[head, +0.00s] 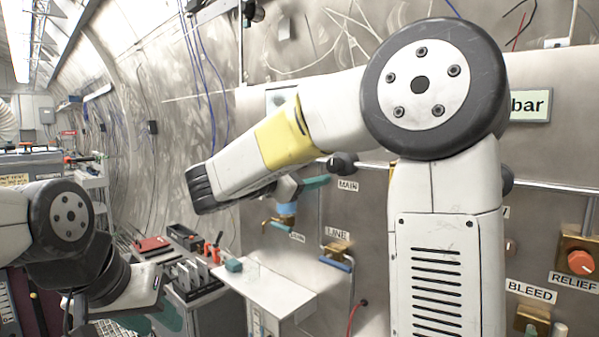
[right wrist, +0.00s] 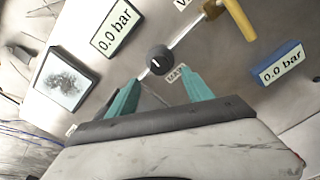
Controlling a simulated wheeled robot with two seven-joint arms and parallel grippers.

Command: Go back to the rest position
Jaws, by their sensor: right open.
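My right arm crosses the head view from the right, its forearm reaching left. My right gripper (head: 314,183) has teal fingers and is partly hidden behind the forearm. In the right wrist view my right gripper (right wrist: 160,88) is open and empty, with its fingers spread apart. The black MAIN knob (right wrist: 157,60) shows beyond and between the fingertips, apparently apart from them. The MAIN knob also shows in the head view (head: 342,163). My left gripper (head: 163,319) is low at the left, its teal fingers partly hidden, so its opening is unclear.
A steel panel carries a brass valve labelled LINE (head: 338,248), a RELIEF knob (head: 580,262) and 0.0 bar displays (right wrist: 117,28). A white shelf (head: 268,288) juts out below. A tool bench (head: 190,280) stands left of it. The curved tunnel wall is behind.

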